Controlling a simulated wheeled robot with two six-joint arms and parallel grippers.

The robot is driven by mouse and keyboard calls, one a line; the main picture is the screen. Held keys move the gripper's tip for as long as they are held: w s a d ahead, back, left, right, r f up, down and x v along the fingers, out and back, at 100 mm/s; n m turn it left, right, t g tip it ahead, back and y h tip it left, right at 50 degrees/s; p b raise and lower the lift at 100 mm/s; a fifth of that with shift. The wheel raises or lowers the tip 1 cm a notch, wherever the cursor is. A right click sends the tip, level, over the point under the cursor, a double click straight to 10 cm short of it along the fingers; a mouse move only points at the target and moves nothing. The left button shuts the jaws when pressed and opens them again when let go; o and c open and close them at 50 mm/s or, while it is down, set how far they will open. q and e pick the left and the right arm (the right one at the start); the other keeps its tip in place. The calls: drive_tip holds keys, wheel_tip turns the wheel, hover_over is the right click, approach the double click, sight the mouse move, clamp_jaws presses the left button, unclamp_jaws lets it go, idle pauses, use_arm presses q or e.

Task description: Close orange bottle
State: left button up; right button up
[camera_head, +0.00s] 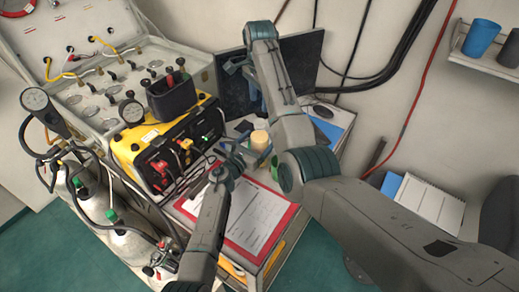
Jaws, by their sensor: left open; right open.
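Several pale gas cylinders (128,244) stand at the lower left, with green and reddish valve parts at their tops. I cannot tell for sure which is the orange bottle.
A yellow panel unit (145,152) with red and black connectors stands behind the cylinders, below an open case (75,45) with gauges. A red-framed sheet (255,215) and a cream container (260,139) are on the table. Hoses run around the cylinders.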

use_arm(q)
clamp_jaws()
use_arm(e)
drive_tip(key=n, duration=1.4)
use_arm(q)
drive_tip(key=shift+f, duration=0.1)
use_arm(e)
drive_tip(key=n, duration=1)
drive_tip(key=shift+n, duration=0.4)
drive_tip(key=n, duration=1)
drive_tip(key=shift+n, duration=0.4)
drive_tip(key=n, duration=0.4)
drive_tip(key=shift+n, duration=0.4)
